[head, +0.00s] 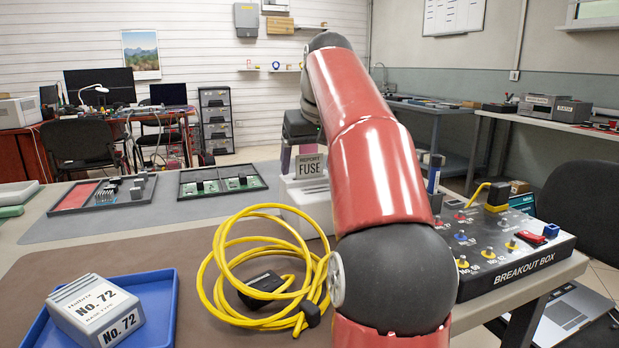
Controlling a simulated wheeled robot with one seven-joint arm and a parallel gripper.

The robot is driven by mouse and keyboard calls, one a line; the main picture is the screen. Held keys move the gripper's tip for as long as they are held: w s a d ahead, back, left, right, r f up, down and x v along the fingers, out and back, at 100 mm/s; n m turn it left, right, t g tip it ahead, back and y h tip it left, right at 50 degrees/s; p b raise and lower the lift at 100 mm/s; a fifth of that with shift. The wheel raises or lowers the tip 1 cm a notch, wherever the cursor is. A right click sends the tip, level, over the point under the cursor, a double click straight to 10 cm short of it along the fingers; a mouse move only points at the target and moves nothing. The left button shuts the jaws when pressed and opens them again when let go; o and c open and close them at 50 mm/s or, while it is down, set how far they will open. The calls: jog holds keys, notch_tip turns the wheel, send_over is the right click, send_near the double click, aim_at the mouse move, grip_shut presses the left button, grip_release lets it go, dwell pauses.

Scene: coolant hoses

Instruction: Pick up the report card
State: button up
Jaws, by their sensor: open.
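The report card (311,168) is a small grey upright card with dark print reading "FUSE" below a smaller word. It stands at a pale holder (300,197) near the middle of the bench, just left of my red arm. My gripper (298,152) hangs at the card, pointing down, with its dark body above it. One finger shows just left of the card. The other is hidden, and the jaws are open. I cannot tell whether the gripper touches the card. My arm covers the right part of the holder.
A coiled yellow cable (226,262) lies in front of the holder. A blue tray (165,303) with a grey No. 72 box (96,310) is at front left. A breakout box (510,262) stands right of my arm. Two dark trays (222,189) (72,200) lie farther back.

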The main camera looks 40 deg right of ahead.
jog(key=c, duration=1)
jog(key=shift+r, duration=0.1)
jog(key=shift+c, duration=0.2)
jog(key=shift+r+p, duration=2.7)
jog(key=shift+r, duration=2.3)
